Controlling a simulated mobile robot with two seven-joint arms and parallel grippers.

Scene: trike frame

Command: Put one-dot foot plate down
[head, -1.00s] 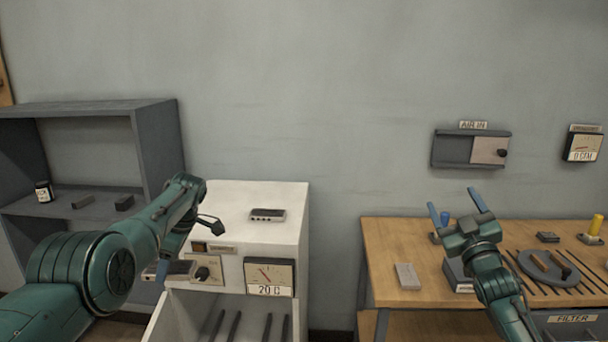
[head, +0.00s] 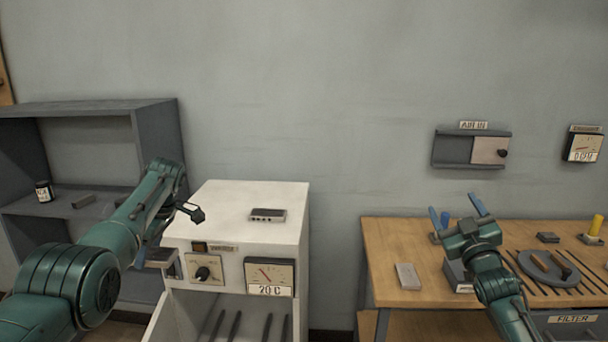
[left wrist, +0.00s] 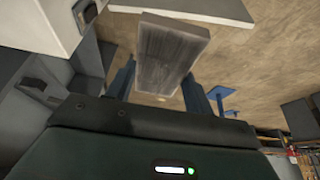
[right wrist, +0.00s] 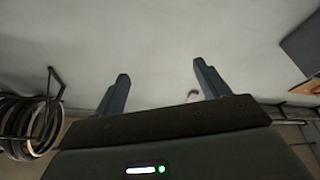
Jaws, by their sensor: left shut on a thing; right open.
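My left gripper (left wrist: 158,88) is shut on a grey, flat foot plate (left wrist: 172,52), which sits between its blue fingers in the left wrist view. No dot shows on the side I see. In the head view the held plate (head: 160,257) is in the air just left of the white cabinet, partly hidden by my arm. Another small plate (head: 268,214) lies on the cabinet top. My right gripper (head: 455,210) is open and empty above the wooden bench; its spread fingers also show in the right wrist view (right wrist: 160,88).
The white cabinet (head: 225,200) has a knob, a gauge and an open slotted bay below. A grey shelf (head: 160,130) at left holds a jar (head: 44,191) and a dark block (head: 84,201). The wooden bench (head: 385,240) carries a pale block (head: 407,276) and several parts.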

